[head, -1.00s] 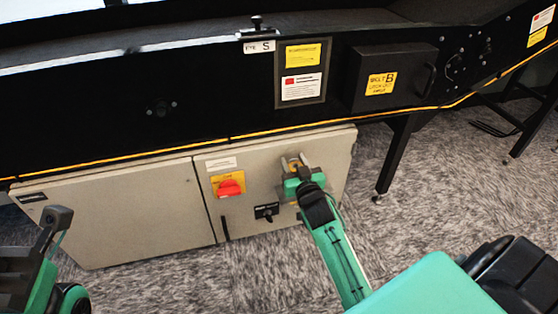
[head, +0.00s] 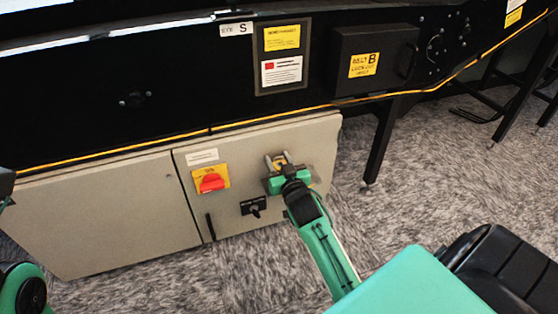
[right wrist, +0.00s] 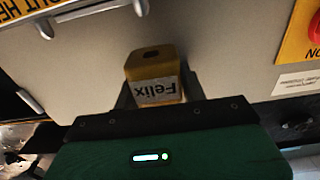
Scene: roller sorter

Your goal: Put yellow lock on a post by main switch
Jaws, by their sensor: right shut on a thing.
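The yellow lock (right wrist: 153,72), with a white "Felix" label, is in my right gripper in the right wrist view. My right gripper (head: 276,170) is shut on it, in front of the grey cabinet (head: 110,215) in the head view, to the right of the main switch. The main switch (head: 211,181) is a red handle on a yellow plate. It shows at the top right of the right wrist view (right wrist: 314,30). Grey metal posts (right wrist: 45,28) show at the top left there, apart from the lock. The lock's shackle is hidden. My left gripper is out of view.
A small black switch (head: 254,206) sits below and left of my right gripper. A black box with a yellow "B" label (head: 363,64) juts from the conveyor side above right. A dark support leg (head: 380,145) stands right of the cabinet. Carpet in front is clear.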

